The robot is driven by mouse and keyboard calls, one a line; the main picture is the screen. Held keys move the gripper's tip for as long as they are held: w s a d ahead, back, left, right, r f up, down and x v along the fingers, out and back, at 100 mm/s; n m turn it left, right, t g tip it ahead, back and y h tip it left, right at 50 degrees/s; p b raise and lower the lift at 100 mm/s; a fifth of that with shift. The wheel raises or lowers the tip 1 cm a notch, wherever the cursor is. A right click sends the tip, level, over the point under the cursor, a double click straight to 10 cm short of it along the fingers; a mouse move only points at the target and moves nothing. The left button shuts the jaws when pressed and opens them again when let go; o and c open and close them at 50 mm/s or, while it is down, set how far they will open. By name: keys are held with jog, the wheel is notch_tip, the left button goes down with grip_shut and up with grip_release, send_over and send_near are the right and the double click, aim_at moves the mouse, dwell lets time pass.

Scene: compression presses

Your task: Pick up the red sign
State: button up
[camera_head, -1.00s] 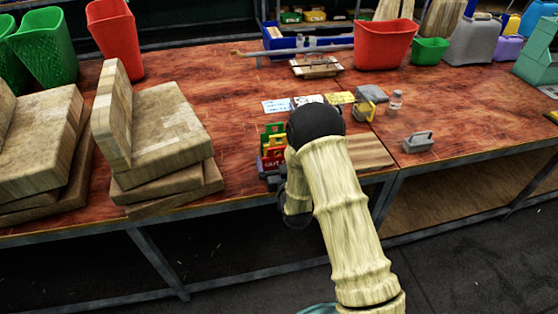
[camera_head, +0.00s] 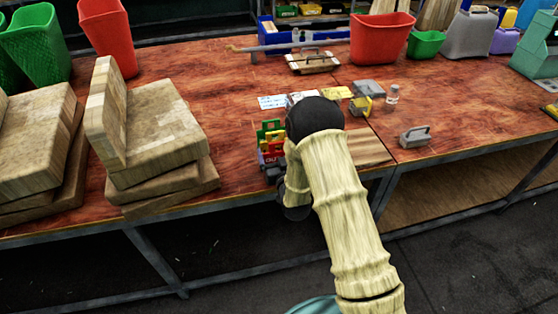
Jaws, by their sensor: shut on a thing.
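A small red sign (camera_head: 271,157) with pale lettering stands near the front edge of the wooden bench, left of my arm. A yellow sign (camera_head: 271,141) and a green sign (camera_head: 270,126) stand close behind it. My gripper (camera_head: 272,173) is low at the red sign, on its near side. It is shut on the red sign. My wrist and forearm hide the right side of the signs and most of the fingers, so the exact contact is hidden.
Stacked wooden blocks (camera_head: 160,130) stand to the left. A red bin (camera_head: 382,39) stands at the back. Bench between blocks and signs is clear.

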jog(key=shift+w+d+r, duration=0.1)
jog(key=shift+w+r, duration=0.05)
jog(key=shift+r, duration=0.35)
notch_tip(320, 180, up, 9)
jog(key=shift+b, duration=0.3)
